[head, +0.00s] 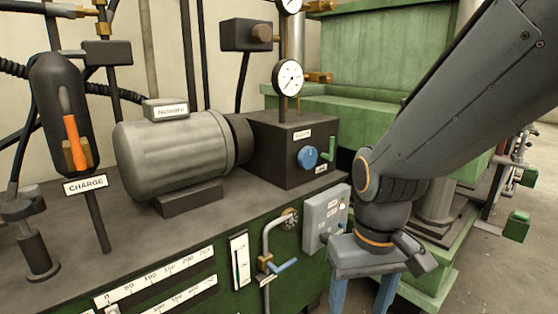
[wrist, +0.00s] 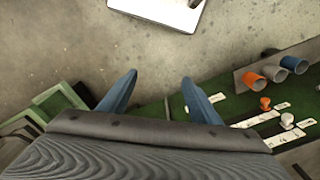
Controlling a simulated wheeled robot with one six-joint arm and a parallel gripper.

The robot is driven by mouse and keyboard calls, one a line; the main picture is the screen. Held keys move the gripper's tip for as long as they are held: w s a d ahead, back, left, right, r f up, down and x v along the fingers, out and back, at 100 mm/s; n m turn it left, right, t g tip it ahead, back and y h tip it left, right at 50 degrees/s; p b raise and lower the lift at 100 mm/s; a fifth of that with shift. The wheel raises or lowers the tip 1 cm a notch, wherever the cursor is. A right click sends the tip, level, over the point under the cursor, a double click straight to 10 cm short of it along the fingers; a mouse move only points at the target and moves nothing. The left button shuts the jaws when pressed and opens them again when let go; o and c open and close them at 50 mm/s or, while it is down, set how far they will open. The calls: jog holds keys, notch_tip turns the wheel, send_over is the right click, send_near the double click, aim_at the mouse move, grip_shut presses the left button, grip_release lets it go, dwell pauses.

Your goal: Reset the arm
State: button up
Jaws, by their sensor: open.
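My arm (head: 465,95) comes in from the upper right of the head view and bends down at its wrist. My gripper (head: 362,300) points down in front of the machine's front right corner, with its two blue fingers apart. The fingertips are cut off by the lower picture edge. In the wrist view my gripper (wrist: 158,80) is open, with only bare concrete floor between the fingers. It holds nothing.
A bench with a grey motor (head: 175,152), a dark block with a blue knob (head: 308,157) and gauges (head: 288,78) stands at left. A grey switch box (head: 325,215) and a blue-handled valve (head: 284,265) are on its green front, close to my gripper.

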jog(key=d+r+m+p, duration=0.1)
jog(key=d+r+p, duration=0.4)
jog(key=p, duration=0.4)
jog(key=shift+s+d+r+m, duration=0.3)
jog(key=shift+s+d+r, duration=0.1)
jog(key=shift+r, duration=0.1)
